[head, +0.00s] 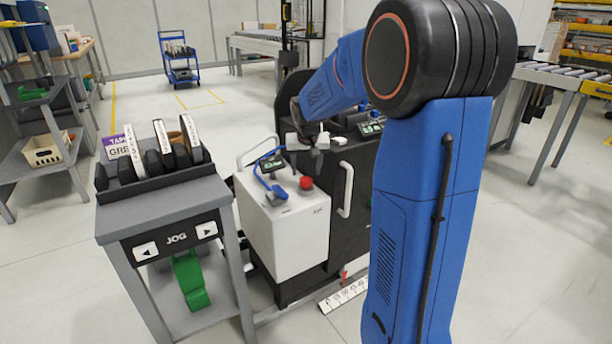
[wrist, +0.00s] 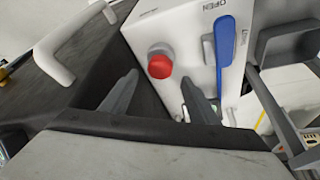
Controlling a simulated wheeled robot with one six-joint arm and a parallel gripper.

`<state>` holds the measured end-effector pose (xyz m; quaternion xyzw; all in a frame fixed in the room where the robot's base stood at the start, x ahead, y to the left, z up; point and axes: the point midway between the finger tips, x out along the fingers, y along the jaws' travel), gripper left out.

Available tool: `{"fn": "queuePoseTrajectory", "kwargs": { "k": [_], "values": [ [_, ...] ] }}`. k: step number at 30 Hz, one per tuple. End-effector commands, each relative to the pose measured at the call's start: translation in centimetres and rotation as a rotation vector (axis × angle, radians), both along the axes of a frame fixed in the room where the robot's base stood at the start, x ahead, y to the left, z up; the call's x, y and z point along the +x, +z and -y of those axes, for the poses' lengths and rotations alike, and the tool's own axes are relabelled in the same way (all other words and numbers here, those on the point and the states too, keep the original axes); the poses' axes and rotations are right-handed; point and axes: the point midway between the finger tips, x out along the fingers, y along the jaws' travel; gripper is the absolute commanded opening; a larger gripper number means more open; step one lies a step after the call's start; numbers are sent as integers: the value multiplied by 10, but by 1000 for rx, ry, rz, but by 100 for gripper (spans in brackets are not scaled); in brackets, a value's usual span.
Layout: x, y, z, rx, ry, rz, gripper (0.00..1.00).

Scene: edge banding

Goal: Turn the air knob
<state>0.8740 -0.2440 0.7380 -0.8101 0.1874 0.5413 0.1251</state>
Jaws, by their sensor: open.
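A blue lever handle (wrist: 225,42) beside the word OPEN is on the white cabinet in the wrist view; it looks like the air knob. In the head view a blue handle (head: 278,192) sits on the cabinet top, left of a red button (head: 305,183). The red button (wrist: 160,62) lies between my fingertips in the wrist picture, with the blue lever to the right of them. My gripper (wrist: 159,80) is open and empty. In the head view my gripper (head: 305,158) hangs above the rear of the cabinet, apart from the handle.
A grey JOG stand (head: 160,215) holding rolls is to the left. A ruler-like strip (head: 343,296) lies low in front.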

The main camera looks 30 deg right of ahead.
Motion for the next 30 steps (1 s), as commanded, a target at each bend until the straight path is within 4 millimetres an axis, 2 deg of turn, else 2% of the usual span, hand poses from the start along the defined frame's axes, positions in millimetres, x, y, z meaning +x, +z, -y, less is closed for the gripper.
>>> {"fn": "queuePoseTrajectory", "kwargs": {
  "k": [6,16,21,30],
  "values": [
    [-15,42,-8,0,1,4,55],
    [-36,97,-18,0,0,3,55],
    [-41,111,-20,0,0,1,55],
    [-43,116,-21,0,0,-1,55]
  ]
}}
